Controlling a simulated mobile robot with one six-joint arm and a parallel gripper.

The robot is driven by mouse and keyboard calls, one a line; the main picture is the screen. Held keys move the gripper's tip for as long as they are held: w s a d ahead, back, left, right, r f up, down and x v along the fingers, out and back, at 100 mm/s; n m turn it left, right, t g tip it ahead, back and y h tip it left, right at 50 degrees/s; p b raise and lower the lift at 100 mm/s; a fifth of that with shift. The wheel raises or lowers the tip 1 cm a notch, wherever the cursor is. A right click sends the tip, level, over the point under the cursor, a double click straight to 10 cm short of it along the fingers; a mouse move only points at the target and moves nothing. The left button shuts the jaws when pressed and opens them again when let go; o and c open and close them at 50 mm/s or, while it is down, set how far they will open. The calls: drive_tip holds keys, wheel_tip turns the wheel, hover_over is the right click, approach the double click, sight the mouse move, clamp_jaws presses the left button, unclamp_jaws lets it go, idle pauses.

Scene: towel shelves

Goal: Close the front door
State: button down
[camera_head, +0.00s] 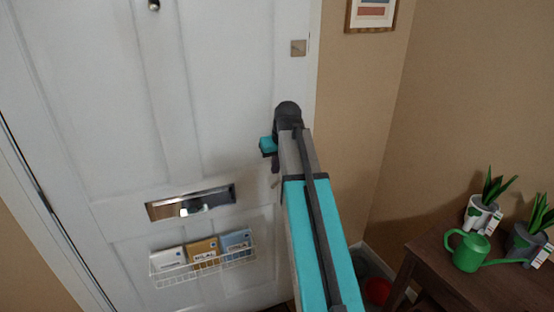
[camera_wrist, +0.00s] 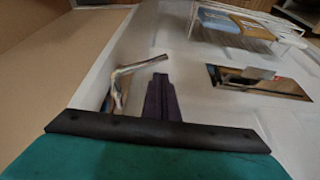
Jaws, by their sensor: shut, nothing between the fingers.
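The white panelled front door (camera_head: 110,120) fills the left and middle of the head view. It stands close to flush with its frame, but I cannot tell whether it is latched. It has a metal letter slot (camera_head: 190,202). My gripper shows in the wrist view (camera_wrist: 160,95) with its dark fingers together and empty, near the door's handle edge. A metal lever handle (camera_wrist: 140,68) lies just left of the fingertips there. I cannot tell whether they touch it. In the head view my arm and wrist hide most of the handle.
A wire rack (camera_head: 205,265) with several packets hangs on the door's lower part. At the right stands a dark wooden table (camera_head: 440,275) with a green watering can (camera_head: 468,250) and potted plants (camera_head: 482,212). A framed picture (camera_head: 371,13) hangs on the beige wall. A red item (camera_head: 377,290) lies low beside the table.

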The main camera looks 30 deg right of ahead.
drive_tip(key=shift+w+d+f+p, duration=0.2)
drive_tip(key=shift+w+f+p, duration=0.25)
drive_tip(key=shift+w+f, duration=0.6)
drive_tip(key=shift+w+d+f+p, duration=0.15)
drive_tip(key=shift+w+p, duration=0.35)
drive_tip(key=shift+w, duration=0.9)
